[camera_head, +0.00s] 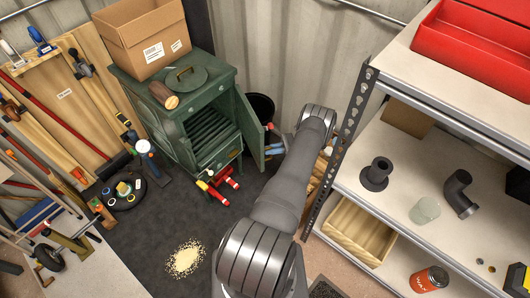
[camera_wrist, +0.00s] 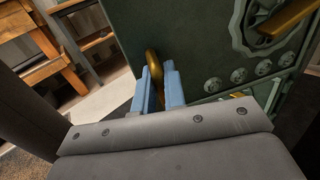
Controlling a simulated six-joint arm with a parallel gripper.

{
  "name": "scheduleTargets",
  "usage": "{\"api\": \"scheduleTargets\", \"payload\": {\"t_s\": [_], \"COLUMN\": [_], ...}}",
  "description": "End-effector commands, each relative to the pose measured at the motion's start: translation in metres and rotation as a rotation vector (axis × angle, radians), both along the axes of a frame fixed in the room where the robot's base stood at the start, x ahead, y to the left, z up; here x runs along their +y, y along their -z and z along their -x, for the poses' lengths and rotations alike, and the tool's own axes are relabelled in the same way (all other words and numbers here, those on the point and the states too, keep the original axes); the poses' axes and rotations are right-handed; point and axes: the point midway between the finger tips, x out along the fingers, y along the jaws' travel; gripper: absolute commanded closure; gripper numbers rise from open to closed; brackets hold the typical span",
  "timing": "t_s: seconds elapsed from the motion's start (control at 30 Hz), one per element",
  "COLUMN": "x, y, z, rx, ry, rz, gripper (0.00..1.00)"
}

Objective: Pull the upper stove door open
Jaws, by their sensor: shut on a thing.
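The green stove (camera_head: 184,136) stands at the back. Its upper door (camera_head: 248,128) is swung out to the right on its right side, and the dark firebox with its grate shows inside. In the wrist view the green door (camera_wrist: 215,45) fills the upper right. My gripper (camera_head: 273,149) is at the door's outer side, near its free edge. In the wrist view its blue fingers (camera_wrist: 160,88) are shut on a curved brass handle (camera_wrist: 152,64), whose upper end shows between them. The lower part of the handle is mostly hidden by the fingers.
A red-handled valve piece (camera_head: 220,182) lies on the dark floor in front of the stove. A black bucket (camera_head: 262,106) stands behind the door. Metal shelving (camera_head: 345,150) is close on my arm's right.

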Motion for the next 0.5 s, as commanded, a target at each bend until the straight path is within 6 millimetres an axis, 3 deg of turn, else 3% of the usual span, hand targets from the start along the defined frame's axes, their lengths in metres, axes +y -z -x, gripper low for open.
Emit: {"api": "scheduleTargets", "payload": {"t_s": [0.5], "x": [-0.017], "y": [-0.002], "z": [-0.011], "rx": [-0.002], "ry": [-0.074], "rz": [-0.004], "gripper": [1.00]}}
